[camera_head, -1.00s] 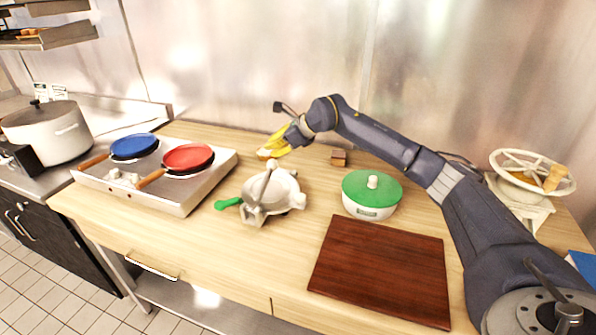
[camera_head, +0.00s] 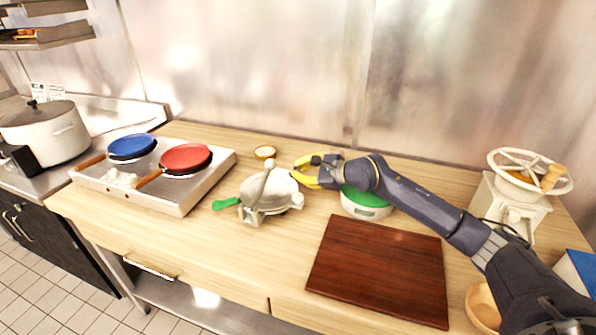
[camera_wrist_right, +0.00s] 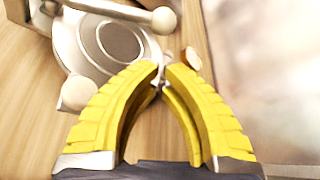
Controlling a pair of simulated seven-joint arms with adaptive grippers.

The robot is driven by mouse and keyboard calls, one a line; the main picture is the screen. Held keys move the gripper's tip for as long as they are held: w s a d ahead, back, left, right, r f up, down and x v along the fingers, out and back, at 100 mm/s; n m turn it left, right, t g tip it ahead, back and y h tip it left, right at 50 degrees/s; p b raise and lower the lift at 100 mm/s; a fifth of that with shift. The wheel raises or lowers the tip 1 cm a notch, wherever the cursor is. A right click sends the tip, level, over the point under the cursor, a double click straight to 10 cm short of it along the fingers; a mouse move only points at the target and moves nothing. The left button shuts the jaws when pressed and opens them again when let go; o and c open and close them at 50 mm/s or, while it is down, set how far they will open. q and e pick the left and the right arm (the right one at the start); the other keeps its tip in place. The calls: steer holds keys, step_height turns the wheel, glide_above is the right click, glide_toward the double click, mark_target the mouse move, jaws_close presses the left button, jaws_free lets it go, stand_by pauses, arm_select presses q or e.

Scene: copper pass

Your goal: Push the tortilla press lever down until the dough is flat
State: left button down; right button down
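The tortilla press (camera_head: 283,192) is a pale metal device in the middle of the counter. Its ball-ended rod (camera_head: 269,170) stands up, and a green handle (camera_head: 226,203) sticks out to the left. I cannot tell which is the lever. In the right wrist view the round press plate (camera_wrist_right: 88,58) and a ball-ended rod (camera_wrist_right: 122,10) show beyond the fingers. No dough can be made out. My right gripper (camera_head: 292,170) is just right of the press, apart from the rod; its yellow fingers converge with tips almost together (camera_wrist_right: 163,68), nothing between them. My left gripper is out of view.
A griddle (camera_head: 180,202) with blue and red pans stands left. A green-lidded container (camera_head: 368,210) sits right, partly behind my right arm. A dark cutting board (camera_head: 378,270) lies in front. A small round item (camera_head: 265,152) is behind the press. Counter in front of the press is clear.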

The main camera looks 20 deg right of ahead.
mark_target(280, 180)
steer(key=x, duration=0.8)
steer(key=shift+w, duration=0.1)
steer(key=shift+s+a+r, duration=0.1)
steer(key=shift+a+r, duration=0.05)
steer(key=shift+r, duration=0.2)
steer(key=shift+s+a+r, duration=0.15)
steer(key=shift+r, duration=0.25)
steer(key=shift+d, duration=0.1)
